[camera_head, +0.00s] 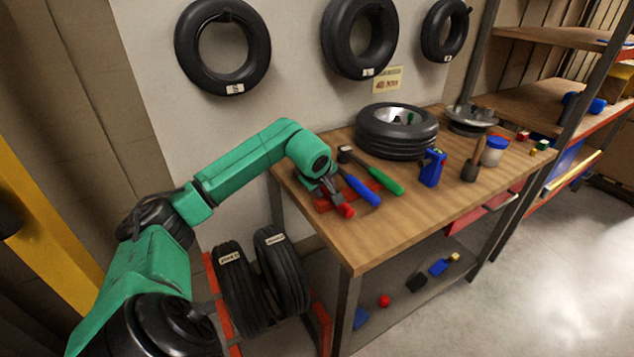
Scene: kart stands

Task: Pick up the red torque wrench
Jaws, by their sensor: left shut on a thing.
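The red torque wrench (347,211) is at the near left part of the wooden workbench (420,219); only its red handle end shows clearly. My left gripper (331,194) comes down over it from the left and is shut on it. The fingers and wrist hide the rest of the wrench. I cannot tell whether it still touches the bench top. My right gripper is not in view.
A blue-handled tool (362,190) and a green-handled tool (385,181) lie close on the right. Behind them is a tyre on a wheel (397,142). A blue spray bottle (432,167) and a brush (471,166) stand farther right. The bench's front is clear.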

